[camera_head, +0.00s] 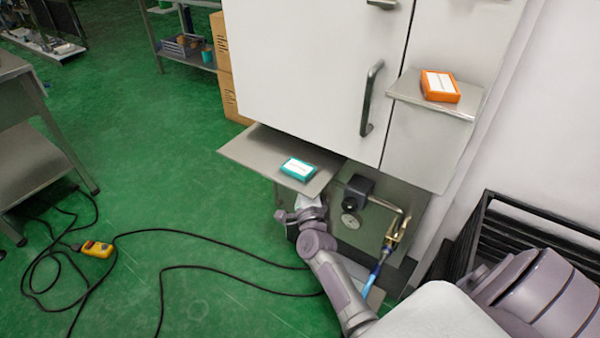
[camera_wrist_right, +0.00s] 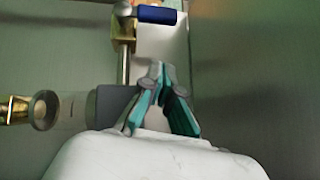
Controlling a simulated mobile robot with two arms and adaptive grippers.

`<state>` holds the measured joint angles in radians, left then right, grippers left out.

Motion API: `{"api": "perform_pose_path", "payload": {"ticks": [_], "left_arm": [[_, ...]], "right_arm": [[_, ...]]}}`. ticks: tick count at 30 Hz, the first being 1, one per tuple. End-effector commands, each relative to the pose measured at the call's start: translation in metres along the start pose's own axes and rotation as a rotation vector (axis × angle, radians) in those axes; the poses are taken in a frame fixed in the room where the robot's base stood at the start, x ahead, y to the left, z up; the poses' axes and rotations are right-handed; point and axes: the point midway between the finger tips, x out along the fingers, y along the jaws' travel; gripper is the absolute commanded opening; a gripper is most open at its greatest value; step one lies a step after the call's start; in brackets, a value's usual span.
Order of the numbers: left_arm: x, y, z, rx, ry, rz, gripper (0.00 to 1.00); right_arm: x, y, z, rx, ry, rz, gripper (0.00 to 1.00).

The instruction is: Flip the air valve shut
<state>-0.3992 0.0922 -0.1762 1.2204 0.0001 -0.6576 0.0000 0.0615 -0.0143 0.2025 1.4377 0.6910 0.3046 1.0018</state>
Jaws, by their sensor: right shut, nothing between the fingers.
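The air valve is a brass fitting (camera_wrist_right: 124,28) with a blue handle (camera_wrist_right: 157,14) at the top of the right wrist view. The handle lies crosswise to the metal pipe below it. In the head view the brass valve (camera_head: 392,240) hangs at the pipe's end, right of the dark regulator (camera_head: 358,190). My right gripper (camera_wrist_right: 158,72) is shut and empty, with teal-padded fingers pointing towards the valve. Its tips appear below the handle in the picture, apart from it. In the head view the shelf partly hides this gripper. My left gripper is not in view.
A grey shelf (camera_head: 240,152) bearing a teal box (camera_head: 299,169) overhangs the valve area. A black rack (camera_head: 520,212) stands at right. Black cable lies on the green floor.

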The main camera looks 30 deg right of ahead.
Motion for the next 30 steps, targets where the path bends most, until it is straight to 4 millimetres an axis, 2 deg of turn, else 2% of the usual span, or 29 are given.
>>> {"api": "perform_pose_path", "payload": {"ticks": [5,12,16,21,30], "left_arm": [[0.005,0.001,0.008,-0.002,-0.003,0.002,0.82],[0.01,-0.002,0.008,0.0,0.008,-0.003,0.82],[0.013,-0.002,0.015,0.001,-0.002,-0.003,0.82],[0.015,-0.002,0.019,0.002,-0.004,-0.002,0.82],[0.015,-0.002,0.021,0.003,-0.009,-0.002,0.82]], "right_arm": [[-0.025,-0.004,0.001,0.001,0.0,0.001,0.0],[-0.065,-0.01,0.0,0.001,0.001,0.002,0.0],[-0.081,-0.012,0.001,0.001,0.0,0.002,0.0],[-0.089,-0.014,0.001,0.001,0.001,0.0,0.0],[-0.089,-0.014,0.001,0.001,0.001,0.0,0.0]]}}
